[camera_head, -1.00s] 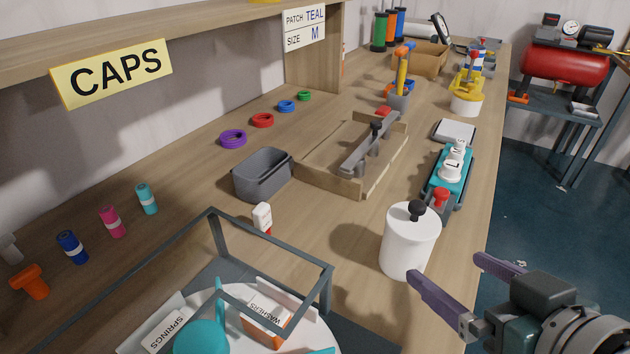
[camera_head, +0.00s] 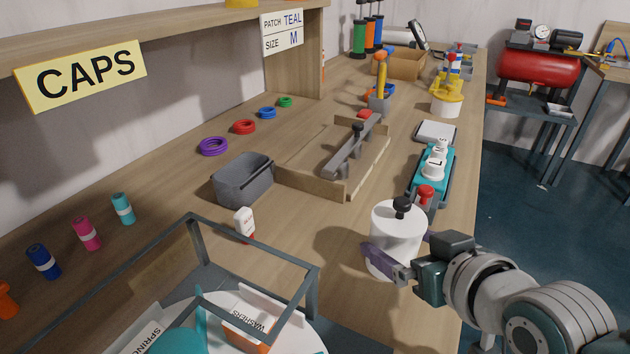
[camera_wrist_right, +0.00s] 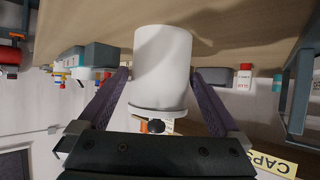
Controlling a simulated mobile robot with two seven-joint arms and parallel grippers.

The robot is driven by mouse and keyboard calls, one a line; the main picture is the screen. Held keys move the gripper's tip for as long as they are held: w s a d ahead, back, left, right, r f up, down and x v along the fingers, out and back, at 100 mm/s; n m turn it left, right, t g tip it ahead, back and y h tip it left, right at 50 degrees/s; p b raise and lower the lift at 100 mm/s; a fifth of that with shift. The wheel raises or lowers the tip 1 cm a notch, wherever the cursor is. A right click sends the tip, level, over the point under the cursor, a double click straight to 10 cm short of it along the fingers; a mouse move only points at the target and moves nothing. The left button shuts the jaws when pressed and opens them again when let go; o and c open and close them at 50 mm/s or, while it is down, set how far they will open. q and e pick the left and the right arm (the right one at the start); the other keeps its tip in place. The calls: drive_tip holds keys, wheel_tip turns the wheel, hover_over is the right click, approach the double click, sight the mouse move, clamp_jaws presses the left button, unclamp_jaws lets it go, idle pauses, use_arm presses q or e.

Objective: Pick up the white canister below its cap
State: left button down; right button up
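The white canister (camera_head: 393,222) stands upright near the right edge of the workbench, its round black knob (camera_head: 402,204) on top. My right gripper (camera_head: 400,243) is open around the canister's body, below the lid, with one purple finger on each side. In the right wrist view the picture is turned over, and the canister (camera_wrist_right: 162,62) sits between the two fingers. A narrow gap shows at the left finger there; contact at the right finger is unclear. My left gripper is not in view.
A teal tray with white bottles (camera_head: 432,172) and a red-topped item (camera_head: 425,195) stand just behind the canister. A grey bin (camera_head: 243,182), a wooden tray (camera_head: 290,180) and a grey frame (camera_head: 255,242) lie to its left. The bench's right edge is close.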

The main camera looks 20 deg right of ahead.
drive_tip(key=c, duration=1.1)
